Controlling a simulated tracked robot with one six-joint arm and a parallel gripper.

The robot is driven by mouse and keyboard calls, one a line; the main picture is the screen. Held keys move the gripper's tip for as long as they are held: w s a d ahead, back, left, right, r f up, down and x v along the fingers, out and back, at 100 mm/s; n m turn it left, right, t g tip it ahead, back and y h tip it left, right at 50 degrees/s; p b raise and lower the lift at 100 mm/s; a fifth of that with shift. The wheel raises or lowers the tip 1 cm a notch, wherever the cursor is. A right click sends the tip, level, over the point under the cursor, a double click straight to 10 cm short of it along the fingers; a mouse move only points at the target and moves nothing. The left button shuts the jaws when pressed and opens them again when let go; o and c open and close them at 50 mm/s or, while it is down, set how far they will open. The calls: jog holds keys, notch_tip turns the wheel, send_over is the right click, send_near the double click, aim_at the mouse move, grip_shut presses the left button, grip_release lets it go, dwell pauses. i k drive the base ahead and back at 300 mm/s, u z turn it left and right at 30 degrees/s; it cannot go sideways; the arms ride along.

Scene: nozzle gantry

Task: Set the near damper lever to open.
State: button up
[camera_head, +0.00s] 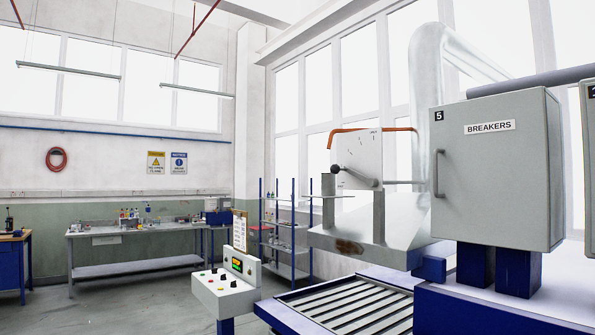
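The damper lever (356,176) is a grey arm in front of a white plate (358,150) on the metal hood. It points left and slightly up, ending in a dark knob (336,169). The plate carries small marks, too small to read. I see only one such lever. The hood (385,232) slopes below it, with a brown stain on its lower edge, and a large silver duct (427,90) rises behind. My gripper is not in view.
A grey BREAKERS cabinet (495,180) marked 5 stands at the right, close to the hood. A slatted bed (345,305) lies below. A control panel (228,285) with buttons stands at its left. The floor (140,305) at the left is clear.

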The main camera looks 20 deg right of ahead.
aim_at(335, 169)
jog(key=u, duration=0.2)
jog(key=i, duration=1.3)
jog(key=z, duration=0.35)
